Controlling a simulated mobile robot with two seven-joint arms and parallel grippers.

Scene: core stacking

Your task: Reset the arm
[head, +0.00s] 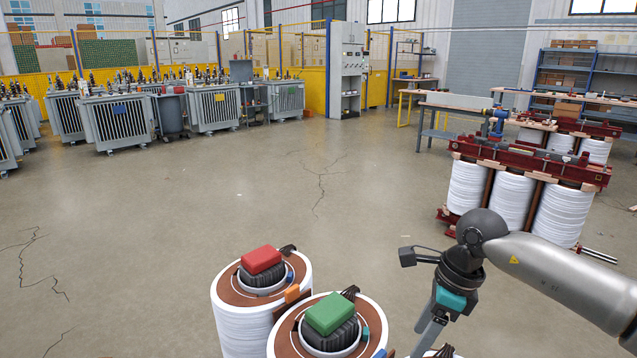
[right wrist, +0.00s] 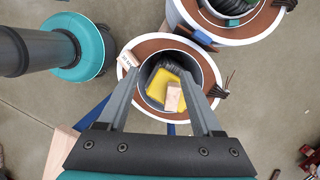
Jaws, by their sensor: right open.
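My right arm (head: 560,275) comes in from the right in the head view, and its gripper (right wrist: 157,60) points down at the bottom. In the right wrist view the two fingers are wide apart with nothing held between them. Below them is a white-wound coil (right wrist: 127,72) with a brown top ring. A yellow block (right wrist: 157,90) and a small wooden piece (right wrist: 175,97) show inside its opening. The fingers overlap the coil in the picture; I cannot tell their height above it. My left gripper is not in view.
Beside it stand a coil with a red block (head: 262,260) and a coil with a green block (head: 331,314). A red-framed transformer core (head: 510,205) stands at the right. Grey transformers (head: 118,115) line the back left. The middle floor (head: 220,190) is clear.

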